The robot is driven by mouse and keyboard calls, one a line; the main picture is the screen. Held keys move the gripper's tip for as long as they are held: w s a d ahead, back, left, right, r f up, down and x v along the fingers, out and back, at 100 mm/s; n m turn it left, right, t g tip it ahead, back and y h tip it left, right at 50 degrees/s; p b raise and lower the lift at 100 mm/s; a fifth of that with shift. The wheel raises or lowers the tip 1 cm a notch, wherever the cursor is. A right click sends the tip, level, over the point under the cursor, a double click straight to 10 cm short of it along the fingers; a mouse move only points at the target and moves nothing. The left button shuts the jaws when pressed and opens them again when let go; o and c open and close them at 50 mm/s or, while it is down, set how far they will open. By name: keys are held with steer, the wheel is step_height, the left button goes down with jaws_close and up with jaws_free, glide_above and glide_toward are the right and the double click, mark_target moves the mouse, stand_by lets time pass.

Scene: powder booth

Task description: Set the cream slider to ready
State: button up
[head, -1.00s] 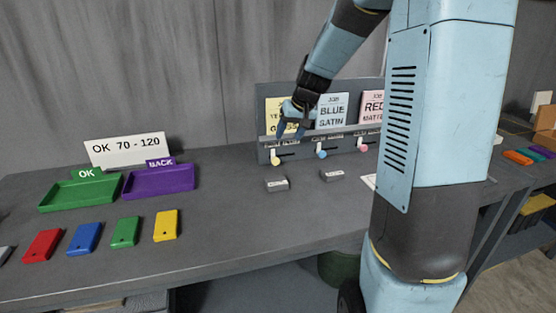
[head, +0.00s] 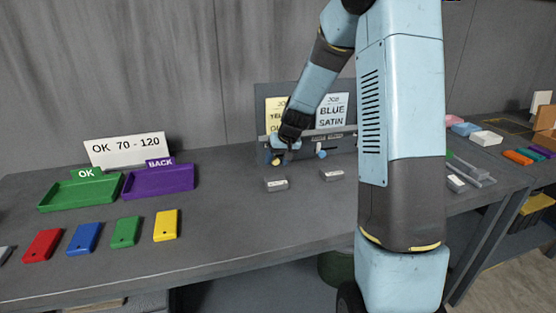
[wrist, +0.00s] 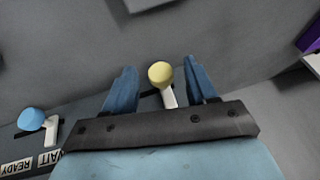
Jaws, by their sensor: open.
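The cream slider has a round yellowish knob on a pale stem and shows in the wrist view (wrist: 160,73) between my two fingers. In the head view its knob (head: 276,160) is partly hidden by my gripper (head: 286,153), at the lower left of the job panel. My gripper (wrist: 160,88) is open, with one blue finger on each side of the slider; I cannot tell whether either finger touches it. The cream slider's own position labels are hidden behind my gripper in the wrist view.
A blue slider (wrist: 32,119) sits beside it, with WAIT and READY labels below; it also shows in the head view (head: 321,153). Two small grey blocks (head: 276,184) lie in front of the panel. A green tray (head: 80,191) and a purple tray (head: 160,181) stand left.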

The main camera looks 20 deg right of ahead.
steer(key=shift+f, duration=0.15)
jaws_close()
stand_by(0.5)
